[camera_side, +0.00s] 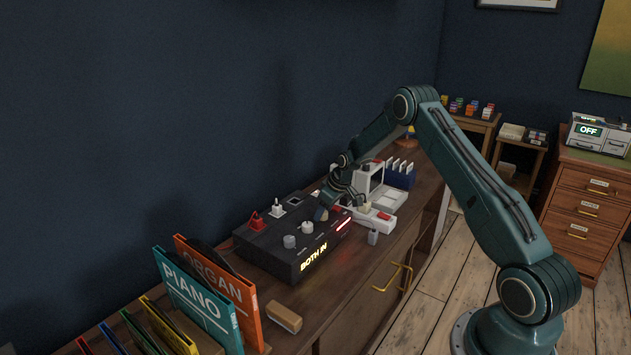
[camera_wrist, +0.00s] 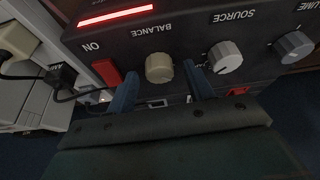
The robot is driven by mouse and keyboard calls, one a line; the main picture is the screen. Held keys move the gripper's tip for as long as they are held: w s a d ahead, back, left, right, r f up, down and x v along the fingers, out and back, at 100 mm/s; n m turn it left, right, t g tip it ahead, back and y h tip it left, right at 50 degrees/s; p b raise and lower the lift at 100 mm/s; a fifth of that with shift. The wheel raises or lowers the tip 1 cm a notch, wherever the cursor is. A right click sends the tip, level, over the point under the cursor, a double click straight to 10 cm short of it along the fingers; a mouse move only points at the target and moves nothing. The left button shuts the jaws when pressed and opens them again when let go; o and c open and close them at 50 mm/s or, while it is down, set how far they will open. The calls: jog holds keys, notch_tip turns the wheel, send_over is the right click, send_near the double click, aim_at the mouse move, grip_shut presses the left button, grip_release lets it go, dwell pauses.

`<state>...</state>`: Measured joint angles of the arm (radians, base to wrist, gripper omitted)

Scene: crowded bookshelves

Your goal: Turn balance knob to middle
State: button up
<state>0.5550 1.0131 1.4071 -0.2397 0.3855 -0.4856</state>
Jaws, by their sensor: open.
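The balance knob (camera_wrist: 159,68) is a cream round knob on a dark mixer box, below the upside-down word BALANCE in the wrist view. Its pointer mark is too small to make out. My gripper (camera_wrist: 160,72) is open, with one blue finger on each side of the knob; I cannot tell whether either touches it. In the side view, my gripper (camera_side: 322,213) reaches down at the right part of the mixer box (camera_side: 272,249). The balance knob is not clearly seen there, near my fingers.
A grey SOURCE knob (camera_wrist: 225,57) and another grey knob (camera_wrist: 293,46) sit to the right in the wrist view. A red ON switch (camera_wrist: 105,72) is close left. Records (camera_side: 195,300), a small wooden block (camera_side: 284,317) and white devices (camera_side: 385,197) flank the box.

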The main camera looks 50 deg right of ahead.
jog(key=shift+w+f, duration=0.1)
jog(key=shift+f, duration=0.05)
jog(key=c, duration=1)
jog(key=shift+m, duration=0.4)
jog(key=m+h, duration=0.1)
jog(key=m, duration=0.3)
jog(key=shift+a+h, duration=0.15)
jog(key=shift+h, duration=0.25)
jog(key=m+g+h, duration=0.1)
jog(key=m, duration=0.3)
jog(key=shift+w+a, duration=0.1)
jog(key=shift+m+h, duration=0.3)
jog(key=shift+m, duration=0.1)
